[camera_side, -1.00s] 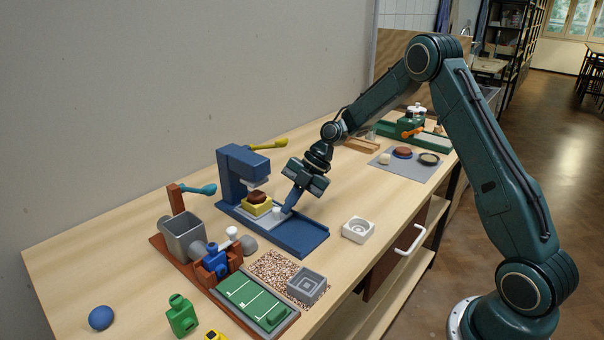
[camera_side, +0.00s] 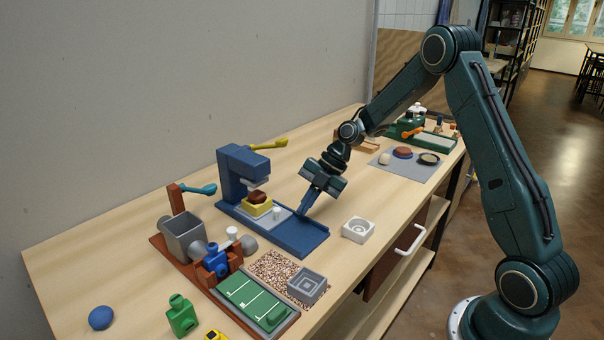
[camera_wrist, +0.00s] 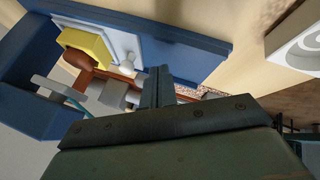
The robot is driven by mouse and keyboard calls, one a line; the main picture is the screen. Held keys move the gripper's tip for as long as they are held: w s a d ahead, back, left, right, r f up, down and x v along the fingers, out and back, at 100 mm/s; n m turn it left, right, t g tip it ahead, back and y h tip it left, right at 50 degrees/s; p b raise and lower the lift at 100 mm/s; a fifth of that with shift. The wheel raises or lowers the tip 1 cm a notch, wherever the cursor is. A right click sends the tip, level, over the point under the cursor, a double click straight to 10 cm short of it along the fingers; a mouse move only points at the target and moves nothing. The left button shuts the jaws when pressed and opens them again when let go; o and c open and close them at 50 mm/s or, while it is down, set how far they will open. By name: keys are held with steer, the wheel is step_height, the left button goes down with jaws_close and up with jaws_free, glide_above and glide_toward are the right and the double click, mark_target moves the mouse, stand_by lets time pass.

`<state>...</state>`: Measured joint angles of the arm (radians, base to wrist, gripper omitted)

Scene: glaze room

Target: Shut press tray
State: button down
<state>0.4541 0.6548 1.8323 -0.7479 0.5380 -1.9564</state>
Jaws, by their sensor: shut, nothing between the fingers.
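The blue press (camera_side: 232,175) stands on the table with a yellow lever (camera_side: 268,144) on top. Its grey tray (camera_side: 288,214) sits in the long blue base, under and just in front of the press head. On the tray are a yellow mould (camera_side: 257,209) with a brown lump (camera_side: 257,197) in it and a white knob (camera_side: 277,212). My gripper (camera_side: 302,213) is shut and empty, its tips low over the base to the right of the knob. In the wrist view the shut fingers (camera_wrist: 157,85) show beside the knob (camera_wrist: 128,71); I cannot tell whether they touch the tray.
A white block with a round recess (camera_side: 358,229) lies right of the base. A grey hopper machine (camera_side: 183,236) stands at front left, near a speckled mat (camera_side: 268,265). A grey mat with small items (camera_side: 405,170) lies at back right.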

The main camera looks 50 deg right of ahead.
steer(key=v, duration=1)
steer(key=s+a+r+m+h, duration=0.4)
steer(key=s+a+r+m, duration=0.6)
steer(key=s, duration=0.1)
steer(key=s+r+m+t+h, duration=0.1)
steer(key=s+m+t+h, duration=0.1)
steer(key=s+m, duration=1)
steer(key=s, duration=0.3)
steer(key=shift+s+a+t+h, duration=0.3)
steer(key=shift+s+a, duration=0.05)
steer(key=shift+s, duration=0.05)
